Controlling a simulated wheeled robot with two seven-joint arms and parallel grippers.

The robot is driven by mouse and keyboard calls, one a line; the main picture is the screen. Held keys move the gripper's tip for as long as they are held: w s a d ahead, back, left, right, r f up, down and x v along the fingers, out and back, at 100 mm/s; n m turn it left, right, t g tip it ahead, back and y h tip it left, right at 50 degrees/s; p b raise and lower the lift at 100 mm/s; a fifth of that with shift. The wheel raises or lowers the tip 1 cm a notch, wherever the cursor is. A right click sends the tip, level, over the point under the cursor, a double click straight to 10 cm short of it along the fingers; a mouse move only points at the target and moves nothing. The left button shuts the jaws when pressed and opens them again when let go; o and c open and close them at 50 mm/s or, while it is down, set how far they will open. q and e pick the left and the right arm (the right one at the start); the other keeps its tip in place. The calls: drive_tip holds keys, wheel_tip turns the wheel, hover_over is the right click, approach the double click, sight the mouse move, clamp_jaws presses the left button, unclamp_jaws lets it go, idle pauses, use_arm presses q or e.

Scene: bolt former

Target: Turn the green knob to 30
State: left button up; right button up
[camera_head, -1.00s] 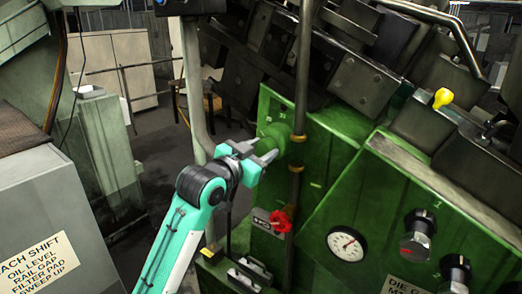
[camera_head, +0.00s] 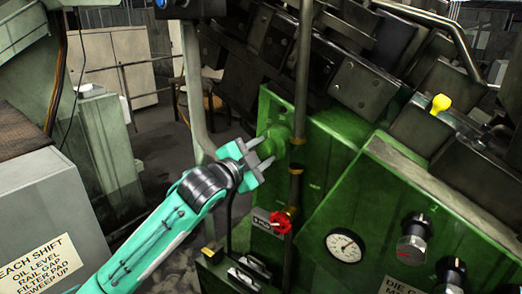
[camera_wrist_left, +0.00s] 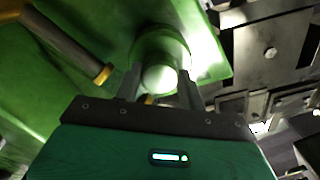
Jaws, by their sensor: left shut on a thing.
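The green knob (camera_head: 278,138) is a round green piece that sticks out from the left face of the green machine housing. My left gripper (camera_head: 264,152) reaches it from the lower left, with one finger above the other. In the left wrist view the knob's pale round end (camera_wrist_left: 160,78) lies between the two dark fingers, which are shut on it at its sides. Any scale or number on the knob cannot be read. My right gripper is not in view.
A dark vertical pipe (camera_head: 297,95) runs close to the right of the knob. A red valve wheel (camera_head: 281,222) sits below. A round gauge (camera_head: 345,245), black knobs (camera_head: 412,248) and a yellow knob (camera_head: 440,103) are at the right. A grey cabinet (camera_head: 45,215) stands at the left.

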use_arm(q)
drive_tip(key=shift+m, duration=0.6)
drive_tip(key=o, duration=1)
drive_tip(key=shift+c, duration=0.2)
drive_tip(key=shift+s, duration=0.1)
drive_tip(key=p+v, duration=0.2)
drive_tip(key=v, duration=1.1)
drive_tip(key=shift+s+a+p, duration=0.25)
drive_tip(key=shift+s+p, duration=0.05)
drive_tip(key=shift+p, duration=0.05)
